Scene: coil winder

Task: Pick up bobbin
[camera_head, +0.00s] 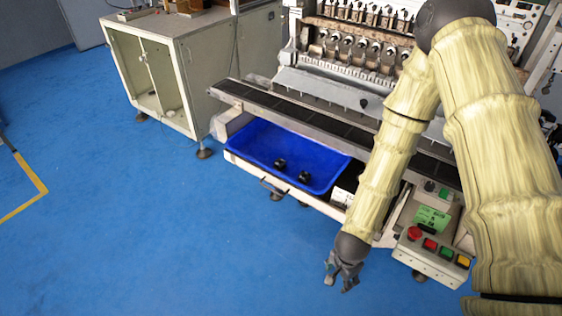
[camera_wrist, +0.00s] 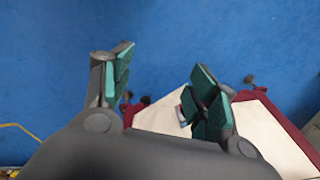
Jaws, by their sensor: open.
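Two small black bobbins lie apart in the blue tray (camera_head: 240,143) in the head view, a left bobbin (camera_head: 280,163) and a right bobbin (camera_head: 304,177). My gripper (camera_head: 343,284) hangs in front of the winder, to the right of and nearer than the tray, apart from both bobbins. No bobbin shows clearly in the wrist view.
The coil winder (camera_head: 340,85) stands behind the tray, with a long dark rail (camera_head: 300,112) above the tray's back. A control panel with coloured buttons (camera_head: 430,248) is right of my gripper. A cabinet (camera_head: 185,75) stands at back left. The floor at left is clear.

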